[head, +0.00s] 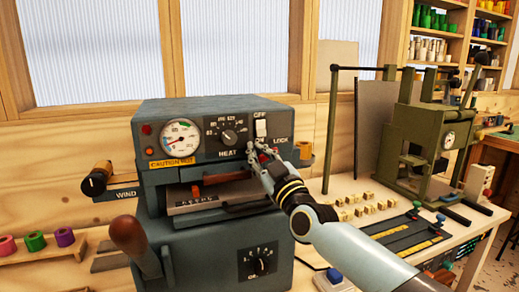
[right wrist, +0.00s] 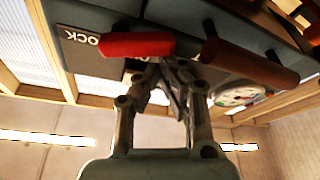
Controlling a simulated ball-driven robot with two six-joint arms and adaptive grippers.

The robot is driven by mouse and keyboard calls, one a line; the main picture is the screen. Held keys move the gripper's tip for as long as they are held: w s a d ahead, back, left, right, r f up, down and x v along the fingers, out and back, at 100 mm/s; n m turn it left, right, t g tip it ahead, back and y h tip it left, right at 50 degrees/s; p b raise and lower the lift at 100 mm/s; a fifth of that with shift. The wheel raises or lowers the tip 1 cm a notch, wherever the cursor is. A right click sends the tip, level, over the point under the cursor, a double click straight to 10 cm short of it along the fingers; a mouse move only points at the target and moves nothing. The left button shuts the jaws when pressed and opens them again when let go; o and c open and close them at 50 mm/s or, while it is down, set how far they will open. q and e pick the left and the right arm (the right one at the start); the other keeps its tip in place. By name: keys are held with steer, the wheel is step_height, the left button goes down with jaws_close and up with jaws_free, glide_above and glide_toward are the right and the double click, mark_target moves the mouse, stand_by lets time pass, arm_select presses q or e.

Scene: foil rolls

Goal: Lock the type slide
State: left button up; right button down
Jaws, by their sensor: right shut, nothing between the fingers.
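The grey-blue foil machine (head: 180,125) stands on the bench. Its type slide (head: 192,200) sits in the front opening, with small type along it and a reddish-brown handle (head: 228,176) above. My right gripper (head: 262,152) is at the right of the machine's front panel, just below the white switch and beside the LOCK label (head: 281,139). In the right wrist view, the red lock lever (right wrist: 138,45) lies by the label, right at my shut fingertips (right wrist: 165,68). I cannot tell whether they touch it. Nothing is between the fingers. In the head view the hand mostly hides the lever.
A dial gauge (head: 180,137) and HEAT knob (head: 229,137) are on the panel. A WIND crank (head: 97,180) sticks out left. A green press (head: 425,130) stands at right, with several small wooden blocks (head: 360,207) between. Coloured foil rolls (head: 36,241) lie at left.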

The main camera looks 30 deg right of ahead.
steer(key=shift+f+n+y, duration=0.3)
steer(key=shift+n, duration=0.6)
